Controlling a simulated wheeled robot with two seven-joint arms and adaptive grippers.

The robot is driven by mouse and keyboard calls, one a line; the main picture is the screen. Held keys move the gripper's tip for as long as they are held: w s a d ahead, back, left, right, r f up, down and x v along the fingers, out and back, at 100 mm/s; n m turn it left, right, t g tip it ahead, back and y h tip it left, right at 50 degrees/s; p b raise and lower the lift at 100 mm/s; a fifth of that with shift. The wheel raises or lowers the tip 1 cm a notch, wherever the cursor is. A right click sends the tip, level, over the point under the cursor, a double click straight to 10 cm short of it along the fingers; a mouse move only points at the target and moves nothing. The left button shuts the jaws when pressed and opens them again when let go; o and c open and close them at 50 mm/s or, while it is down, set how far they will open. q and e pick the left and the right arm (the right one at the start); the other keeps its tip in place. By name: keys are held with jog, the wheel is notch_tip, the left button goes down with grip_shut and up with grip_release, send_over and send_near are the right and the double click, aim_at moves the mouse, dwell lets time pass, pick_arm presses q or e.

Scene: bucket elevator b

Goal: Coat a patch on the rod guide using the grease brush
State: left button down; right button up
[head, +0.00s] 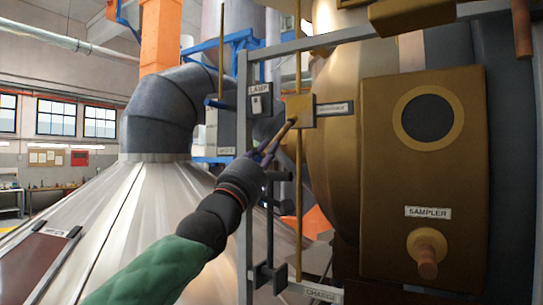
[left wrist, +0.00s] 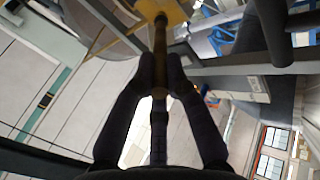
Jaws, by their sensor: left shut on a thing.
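My left gripper (head: 266,154) reaches up from the lower left in the head view and is shut on the grease brush (head: 285,131), a thin brown-handled stick. In the left wrist view the brush (left wrist: 160,50) runs forward between the two dark fingertips (left wrist: 160,82). The rod guide (head: 299,106) appears to be the yellow block around a vertical brass rod (head: 298,190), with a small label plate to its right. The brush's far end overlaps the block's lower left in the head view; I cannot tell whether it touches. My right gripper is out of view.
A grey frame post (head: 243,180) stands just left of the rod. A large bronze housing with a SAMPLER panel (head: 428,170) fills the right. A LAMP switch (head: 261,105) is on the frame. A silver cone-shaped vessel (head: 110,210) lies at lower left.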

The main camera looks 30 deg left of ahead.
pick_arm(q)
jog(key=s+b, duration=0.1)
jog(key=s, duration=0.3)
jog(key=shift+a, duration=0.15)
dwell(0.4)
jog(key=s+b, duration=0.1)
jog(key=s, duration=0.2)
jog(key=shift+a, duration=0.1)
jog(key=shift+w, duration=0.2)
dwell(0.6)
